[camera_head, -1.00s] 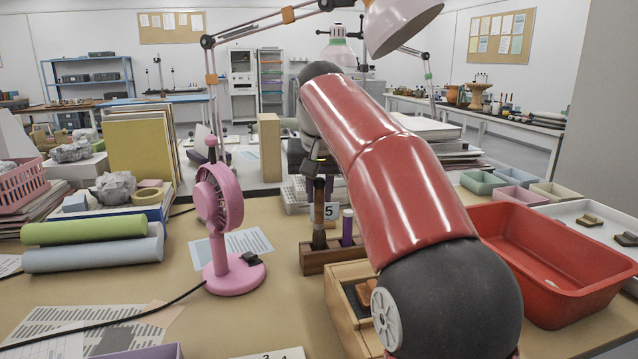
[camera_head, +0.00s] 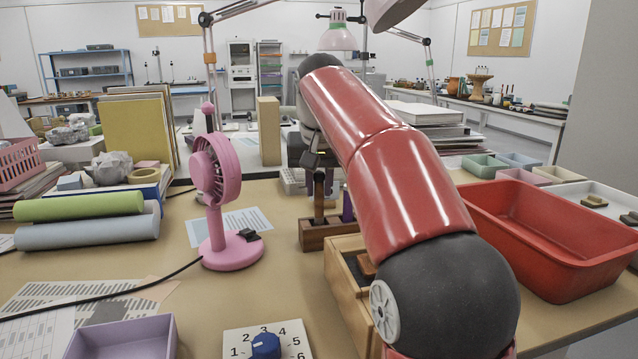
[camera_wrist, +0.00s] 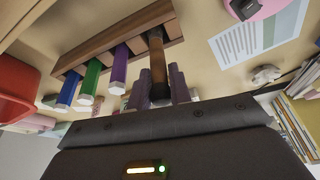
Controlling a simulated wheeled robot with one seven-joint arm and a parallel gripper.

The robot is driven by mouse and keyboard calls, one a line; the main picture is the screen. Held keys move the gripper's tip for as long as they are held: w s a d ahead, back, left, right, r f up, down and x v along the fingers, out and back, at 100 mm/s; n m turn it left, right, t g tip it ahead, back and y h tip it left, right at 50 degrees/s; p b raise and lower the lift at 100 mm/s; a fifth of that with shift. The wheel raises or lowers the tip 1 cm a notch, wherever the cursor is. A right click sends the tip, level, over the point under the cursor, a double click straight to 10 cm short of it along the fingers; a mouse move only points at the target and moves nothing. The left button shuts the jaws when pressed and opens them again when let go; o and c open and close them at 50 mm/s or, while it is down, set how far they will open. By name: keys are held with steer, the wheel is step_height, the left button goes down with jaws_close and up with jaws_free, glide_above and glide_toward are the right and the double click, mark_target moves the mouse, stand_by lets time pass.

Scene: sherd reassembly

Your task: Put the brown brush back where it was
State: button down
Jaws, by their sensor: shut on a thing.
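The brown brush (camera_wrist: 156,62) stands between the two purple fingers of my gripper (camera_wrist: 160,82) in the wrist view. My gripper is shut on it. The brush's far end meets one end of the brown wooden rack (camera_wrist: 72,68); I cannot tell how deep it sits in a slot. Blue, green and purple handles stand in the same rack, beside the brush. In the head view the brush (camera_head: 319,196) is upright over the left end of the rack (camera_head: 313,236), below my gripper (camera_head: 320,158). My arm hides part of the rack's right side.
A pink fan (camera_head: 222,205) stands left of the rack. A wooden box (camera_head: 345,290) is in front of it and a red tray (camera_head: 555,240) is to the right. A numbered card with a blue knob (camera_head: 266,343) and a lilac tray (camera_head: 122,340) lie at the front.

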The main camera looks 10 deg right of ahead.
steer(key=shift+f+b, duration=0.3)
steer(key=shift+f, duration=0.15)
steer(key=c, duration=1.2)
jaws_free()
